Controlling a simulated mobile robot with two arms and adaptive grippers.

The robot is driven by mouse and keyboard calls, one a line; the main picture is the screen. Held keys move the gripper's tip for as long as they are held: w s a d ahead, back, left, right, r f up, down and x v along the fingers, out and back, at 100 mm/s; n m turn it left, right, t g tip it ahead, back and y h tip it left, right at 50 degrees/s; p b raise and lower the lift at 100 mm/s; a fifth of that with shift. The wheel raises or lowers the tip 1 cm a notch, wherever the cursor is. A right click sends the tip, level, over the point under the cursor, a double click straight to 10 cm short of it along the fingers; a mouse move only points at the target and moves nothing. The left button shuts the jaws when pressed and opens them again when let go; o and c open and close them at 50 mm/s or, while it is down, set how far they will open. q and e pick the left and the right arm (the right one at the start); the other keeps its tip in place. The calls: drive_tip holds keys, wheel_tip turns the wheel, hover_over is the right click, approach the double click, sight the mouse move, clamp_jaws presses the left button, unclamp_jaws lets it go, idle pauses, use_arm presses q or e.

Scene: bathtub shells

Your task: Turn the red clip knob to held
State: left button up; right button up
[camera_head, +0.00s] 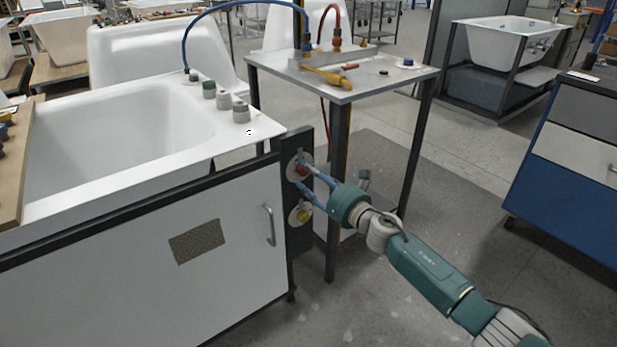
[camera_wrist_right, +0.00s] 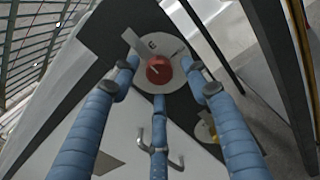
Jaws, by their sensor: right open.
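The red clip knob (camera_head: 301,170) sits on a round grey plate on the dark upright panel (camera_head: 294,232) at the tub cabinet's right end. In the right wrist view the red knob (camera_wrist_right: 158,70) shows a pale pointer line on its face, and a grey bar crosses the plate beside it. My right gripper (camera_head: 306,177) has its blue fingers spread at the knob. In the wrist view the fingertips (camera_wrist_right: 160,82) stand around the knob with gaps, so the gripper is open. I cannot tell how deep they reach. My left gripper is not in view.
A yellow knob (camera_head: 301,214) sits just below on the same panel, close to the lower finger. A white cabinet door has a handle (camera_head: 269,224). A metal side table (camera_head: 345,90) stands behind my right arm.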

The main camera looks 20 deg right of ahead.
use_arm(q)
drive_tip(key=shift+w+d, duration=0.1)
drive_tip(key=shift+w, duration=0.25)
use_arm(e)
drive_tip(key=shift+w+a, duration=0.15)
drive_tip(key=shift+w, duration=0.35)
drive_tip(key=shift+c, duration=0.3)
drive_tip(key=c, duration=1.1)
drive_tip(key=shift+s+m, duration=0.1)
drive_tip(key=shift+m, duration=0.4)
drive_tip(key=m+p, duration=0.2)
drive_tip(key=m, duration=0.3)
drive_tip(key=shift+a+m, duration=0.1)
drive_tip(key=shift+m, duration=0.3)
drive_tip(key=m+p, duration=0.2)
drive_tip(key=m, duration=0.3)
drive_tip(key=shift+p, duration=0.4)
drive_tip(key=m+p, duration=0.1)
drive_tip(key=m, duration=0.3)
drive_tip(key=shift+a+f+m+p, duration=0.1)
drive_tip(key=shift+m+p, duration=0.3)
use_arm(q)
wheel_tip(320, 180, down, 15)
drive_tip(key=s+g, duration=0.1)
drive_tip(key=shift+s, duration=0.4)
use_arm(e)
drive_tip(key=shift+m, duration=0.8)
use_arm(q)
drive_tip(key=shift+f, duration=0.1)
